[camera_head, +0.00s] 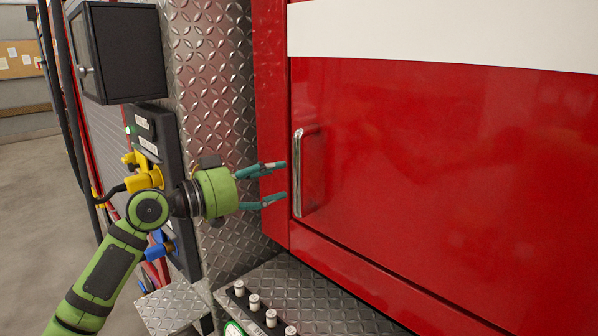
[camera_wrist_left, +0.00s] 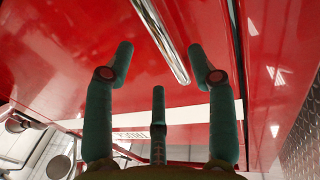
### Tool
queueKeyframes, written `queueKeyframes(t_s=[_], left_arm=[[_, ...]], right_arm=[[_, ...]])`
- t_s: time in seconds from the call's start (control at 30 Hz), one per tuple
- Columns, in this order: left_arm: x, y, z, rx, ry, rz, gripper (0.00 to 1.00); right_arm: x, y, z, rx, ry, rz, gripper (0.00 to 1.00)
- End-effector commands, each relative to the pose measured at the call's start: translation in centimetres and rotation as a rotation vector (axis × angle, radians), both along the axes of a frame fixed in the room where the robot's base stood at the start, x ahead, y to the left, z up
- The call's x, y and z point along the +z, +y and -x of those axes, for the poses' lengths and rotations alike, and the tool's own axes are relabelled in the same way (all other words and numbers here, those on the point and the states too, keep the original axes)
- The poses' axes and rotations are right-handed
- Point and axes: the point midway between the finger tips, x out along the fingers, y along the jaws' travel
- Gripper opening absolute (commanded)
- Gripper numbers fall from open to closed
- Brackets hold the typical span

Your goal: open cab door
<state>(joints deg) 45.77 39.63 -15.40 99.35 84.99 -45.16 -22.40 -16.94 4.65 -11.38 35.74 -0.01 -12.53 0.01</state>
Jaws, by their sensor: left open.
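The cab door (camera_head: 440,170) is red with a white band across its top, and it looks shut in its frame. Its chrome handle (camera_head: 298,172) is an upright bar near the door's left edge. My left gripper (camera_head: 279,181) is open, with its teal fingers pointing right at the handle, just left of it. In the left wrist view the handle (camera_wrist_left: 164,42) lies between and beyond the open fingers (camera_wrist_left: 160,62). I cannot tell whether the fingers touch it. My right gripper is not in view.
A black box (camera_head: 118,52) and a panel with yellow (camera_head: 143,172) and blue fittings are left of the door. A diamond-plate step (camera_head: 290,290) with several white-topped knobs (camera_head: 254,302) lies below. Open floor (camera_head: 35,200) is at the far left.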

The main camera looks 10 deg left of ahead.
Motion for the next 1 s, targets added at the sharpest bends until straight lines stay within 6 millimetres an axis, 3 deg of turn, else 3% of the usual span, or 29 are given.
queueKeyframes(t_s=[0.1,0.4,0.8,0.83,0.97,1.0], left_arm=[[0.8,-1.0,-0.9,-0.004,-0.003,0.008,0.56],[0.7,-4.1,-4.0,-0.004,-0.001,0.006,0.56],[0.2,-4.8,-4.8,-0.002,-0.003,0.004,0.56],[0.2,-4.8,-4.8,-0.002,-0.003,0.004,0.52],[0.2,-4.8,-4.8,-0.002,-0.003,0.004,0.00],[0.2,-4.8,-4.8,-0.002,-0.003,0.004,0.00]], right_arm=[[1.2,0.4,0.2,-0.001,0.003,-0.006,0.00],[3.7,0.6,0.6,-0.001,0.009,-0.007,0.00],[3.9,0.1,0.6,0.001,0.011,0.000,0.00],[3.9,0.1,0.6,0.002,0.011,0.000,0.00],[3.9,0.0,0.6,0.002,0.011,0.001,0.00],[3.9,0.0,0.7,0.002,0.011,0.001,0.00]])
